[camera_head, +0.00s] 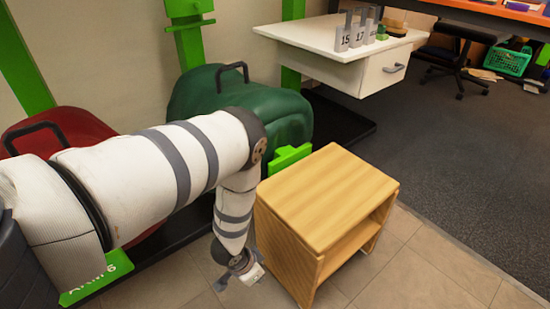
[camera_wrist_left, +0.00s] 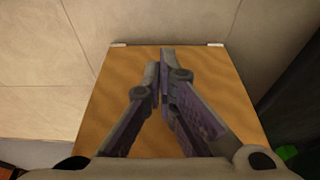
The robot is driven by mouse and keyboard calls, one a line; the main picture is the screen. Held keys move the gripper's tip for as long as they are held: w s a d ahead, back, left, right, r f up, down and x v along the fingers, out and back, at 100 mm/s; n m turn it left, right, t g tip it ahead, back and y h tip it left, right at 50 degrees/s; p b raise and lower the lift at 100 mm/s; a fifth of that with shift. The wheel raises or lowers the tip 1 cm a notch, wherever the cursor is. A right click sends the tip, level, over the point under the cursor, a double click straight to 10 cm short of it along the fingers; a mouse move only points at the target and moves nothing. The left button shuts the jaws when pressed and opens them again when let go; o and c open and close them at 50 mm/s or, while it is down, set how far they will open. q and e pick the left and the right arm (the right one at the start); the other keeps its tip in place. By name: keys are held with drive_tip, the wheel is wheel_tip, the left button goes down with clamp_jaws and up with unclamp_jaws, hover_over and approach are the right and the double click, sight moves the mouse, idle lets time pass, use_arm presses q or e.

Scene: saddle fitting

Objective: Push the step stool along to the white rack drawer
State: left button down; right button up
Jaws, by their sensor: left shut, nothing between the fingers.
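The step stool (camera_head: 325,195) is a light wooden box with an open shelf side, standing upright on the tiled floor. The white rack drawer (camera_head: 345,60) is at the upper middle of the head view, beyond the stool, with a grey handle. My left gripper (camera_head: 243,268) is low at the left side of the stool; whether it touches is hard to tell. In the left wrist view my left gripper (camera_wrist_left: 160,75) is shut and empty, its fingers in front of a wooden face of the stool (camera_wrist_left: 210,75). My right gripper is not in view.
A green saddle (camera_head: 200,95) and a red saddle (camera_head: 70,125) stand along the wall behind my left arm, with green posts. Number tags stand on the white drawer's top. Dark carpet (camera_head: 450,150) lies open to the right. A chair and green basket (camera_head: 508,62) are farther back.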

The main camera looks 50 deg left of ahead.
use_arm(q)
drive_tip(key=w+f+b, duration=0.5)
drive_tip(key=w+f, duration=0.1)
drive_tip(key=f, duration=0.2)
drive_tip(key=shift+w+d+f+b, duration=0.2)
drive_tip(key=shift+d+f+b, duration=0.05)
drive_tip(key=shift+d+b, duration=0.1)
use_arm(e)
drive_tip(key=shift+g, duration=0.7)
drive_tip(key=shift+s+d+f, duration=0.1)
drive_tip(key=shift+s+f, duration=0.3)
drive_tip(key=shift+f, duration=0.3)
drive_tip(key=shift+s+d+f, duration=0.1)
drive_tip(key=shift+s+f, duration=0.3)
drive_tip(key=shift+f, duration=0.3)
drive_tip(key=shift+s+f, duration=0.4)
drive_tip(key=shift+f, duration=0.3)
